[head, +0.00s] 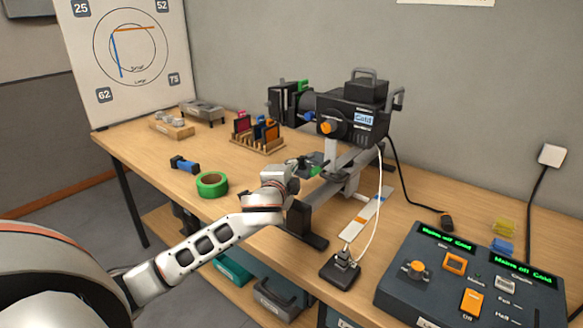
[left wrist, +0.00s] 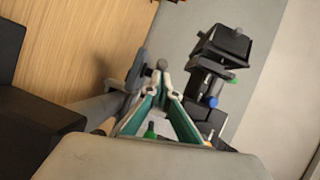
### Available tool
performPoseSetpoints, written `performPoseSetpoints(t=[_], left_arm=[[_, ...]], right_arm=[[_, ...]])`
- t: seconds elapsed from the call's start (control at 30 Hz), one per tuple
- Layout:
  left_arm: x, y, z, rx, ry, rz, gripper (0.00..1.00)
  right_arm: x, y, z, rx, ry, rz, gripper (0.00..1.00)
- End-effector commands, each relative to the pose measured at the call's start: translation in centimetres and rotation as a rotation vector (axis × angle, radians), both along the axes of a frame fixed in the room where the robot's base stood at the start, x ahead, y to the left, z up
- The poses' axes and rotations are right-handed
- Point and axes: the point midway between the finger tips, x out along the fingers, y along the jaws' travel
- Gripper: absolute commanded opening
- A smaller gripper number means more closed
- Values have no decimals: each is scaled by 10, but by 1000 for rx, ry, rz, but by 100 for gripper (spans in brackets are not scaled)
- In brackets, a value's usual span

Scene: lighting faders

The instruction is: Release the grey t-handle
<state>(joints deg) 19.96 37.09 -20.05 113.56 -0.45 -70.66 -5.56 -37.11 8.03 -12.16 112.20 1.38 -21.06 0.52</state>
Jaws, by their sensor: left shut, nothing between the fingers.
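My left gripper (head: 305,165) is at the stand below the black lantern (head: 350,112). In the left wrist view its teal fingers (left wrist: 163,80) come together at the tips, with nothing visible between them. A small grey rounded end (left wrist: 162,64), apparently part of the grey t-handle, shows just beyond the tips. I cannot tell whether the tips touch it. A dark grey bar (left wrist: 137,72) lies left of the tips. In the head view the handle is not clearly distinguishable near the gripper and stand. My right gripper is in neither view.
The lantern's blue knob (left wrist: 212,101) is right of the fingers. Green tape (head: 212,184) and a wooden rack of coloured frames (head: 258,147) lie left of the stand. A fader console (head: 470,280) stands at front right. White and black cables hang beside the lantern.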

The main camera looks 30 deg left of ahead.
Motion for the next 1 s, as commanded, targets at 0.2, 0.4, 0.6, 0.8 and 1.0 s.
performPoseSetpoints(t=[0.2, 0.4, 0.6, 0.8, 1.0], left_arm=[[0, 0, 0, 2, 0, -3, 0], [-1, 4, 1, 2, 0, -40, 0], [-1, 5, 0, 2, 1, -66, 0], [-1, 7, 0, 3, 1, -94, 0], [-1, 12, 1, 3, 1, -135, 0]], right_arm=[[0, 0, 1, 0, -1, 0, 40], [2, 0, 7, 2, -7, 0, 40], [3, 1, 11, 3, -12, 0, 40], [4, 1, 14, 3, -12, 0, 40], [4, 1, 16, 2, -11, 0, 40]])
